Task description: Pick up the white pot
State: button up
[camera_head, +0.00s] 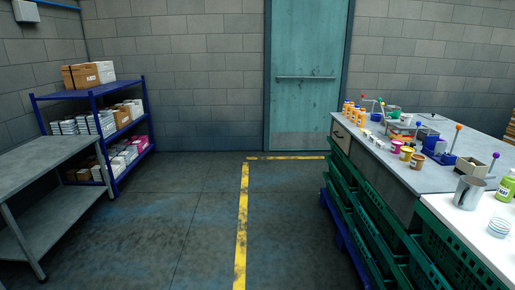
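Small pots and jars stand on the workbench (385,165) at the right. A small whitish item (376,117) lies near the orange bottles, too small to tell whether it is the white pot. Toward the front of that cluster are a yellow-and-red jar (396,146), a yellow jar (406,153) and a brown jar (417,161). I cannot clearly single out a white pot. My gripper is not in view.
Orange bottles (361,118), a metal cup (468,192), a clear cup (499,226) and a green bottle (506,186) share the bench. Green crates (380,235) line its side. A grey table (45,152) and blue shelf (92,93) stand left. The middle floor is clear.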

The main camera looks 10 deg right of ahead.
aim_at(406, 119)
jog(key=i, duration=1.95)
jog(key=i+z, duration=0.2)
jog(key=i, duration=0.25)
jog(key=i+j+z, duration=0.25)
jog(key=i, duration=0.15)
jog(key=i+j+z, duration=0.2)
jog(key=i, duration=0.2)
jog(key=i+j+z, duration=0.2)
jog(key=i, duration=0.2)
